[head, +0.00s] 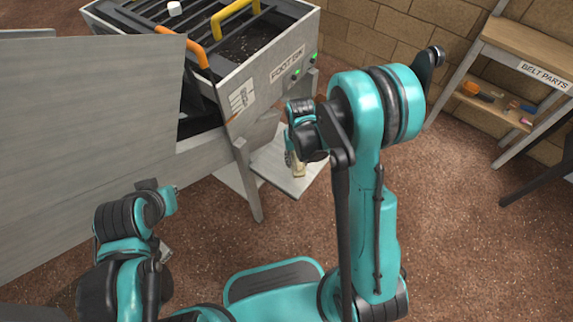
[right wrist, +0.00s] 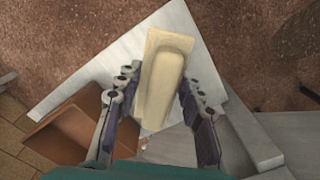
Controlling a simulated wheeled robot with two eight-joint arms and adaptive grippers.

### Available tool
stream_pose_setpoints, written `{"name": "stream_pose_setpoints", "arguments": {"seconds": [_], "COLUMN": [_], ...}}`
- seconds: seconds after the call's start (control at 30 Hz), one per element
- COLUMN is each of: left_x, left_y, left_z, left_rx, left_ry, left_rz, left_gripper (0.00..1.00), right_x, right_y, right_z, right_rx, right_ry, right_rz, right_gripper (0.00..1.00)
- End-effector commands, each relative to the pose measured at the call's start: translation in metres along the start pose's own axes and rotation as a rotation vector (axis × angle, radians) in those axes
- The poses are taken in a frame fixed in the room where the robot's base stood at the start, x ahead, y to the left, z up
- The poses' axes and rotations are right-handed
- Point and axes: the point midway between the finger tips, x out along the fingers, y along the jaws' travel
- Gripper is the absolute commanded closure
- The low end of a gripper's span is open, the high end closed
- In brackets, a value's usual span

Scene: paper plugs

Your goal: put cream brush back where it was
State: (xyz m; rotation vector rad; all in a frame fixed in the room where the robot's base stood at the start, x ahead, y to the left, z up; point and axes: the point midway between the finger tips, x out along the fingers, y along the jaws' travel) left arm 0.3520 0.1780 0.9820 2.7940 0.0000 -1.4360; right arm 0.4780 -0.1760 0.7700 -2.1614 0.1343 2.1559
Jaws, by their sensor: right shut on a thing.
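The cream brush (right wrist: 162,78) is between the fingers of my right gripper (right wrist: 155,100) in the right wrist view, and the gripper is shut on it. In the head view the cream brush (head: 299,168) shows just below my right gripper (head: 298,157), over a light grey shelf (head: 282,172) at the side of the machine. The shelf also lies behind the brush in the right wrist view (right wrist: 95,85). I cannot tell whether the brush touches the shelf. My left gripper (head: 166,250) is low at the left; its fingers are too small to read.
A grey machine (head: 255,92) with orange and yellow handles stands at the back. A large grey panel (head: 80,130) fills the left. A wooden rack labelled BELT PARTS (head: 530,45) stands at the right. An orange-brown box (right wrist: 75,132) shows in the right wrist view. Brown floor lies between.

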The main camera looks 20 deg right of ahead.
Motion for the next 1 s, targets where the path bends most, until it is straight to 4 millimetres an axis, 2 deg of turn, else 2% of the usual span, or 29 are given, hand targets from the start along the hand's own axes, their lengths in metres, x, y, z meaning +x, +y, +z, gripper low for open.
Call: {"name": "stream_pose_setpoints", "arguments": {"seconds": [0.03, 0.1, 0.3, 0.43, 0.67, 1.0], "left_x": [0.006, 0.010, 0.015, 0.018, 0.033, 0.034], "left_y": [0.000, 0.000, 0.000, 0.000, 0.000, 0.000], "left_z": [0.005, 0.007, 0.011, 0.013, 0.024, 0.024], "left_rx": [0.000, 0.000, 0.000, 0.000, 0.000, 0.000], "left_ry": [0.000, 0.000, 0.000, 0.000, 0.000, 0.000], "left_rz": [0.000, 0.000, 0.000, 0.000, 0.000, 0.000], "left_gripper": [1.00, 1.00, 1.00, 1.00, 1.00, 1.00], "right_x": [0.011, 0.019, 0.030, 0.038, 0.071, 0.073], "right_y": [-0.008, -0.017, -0.030, -0.032, -0.031, -0.031], "right_z": [-0.010, -0.021, -0.038, -0.039, -0.039, -0.039], "right_rx": [-0.003, -0.003, -0.001, 0.000, 0.000, 0.000], "right_ry": [0.000, -0.001, -0.001, -0.002, -0.002, -0.002], "right_rz": [0.000, -0.001, -0.001, -0.002, -0.002, -0.002], "right_gripper": [0.85, 0.85, 0.85, 0.85, 0.85, 0.85]}}
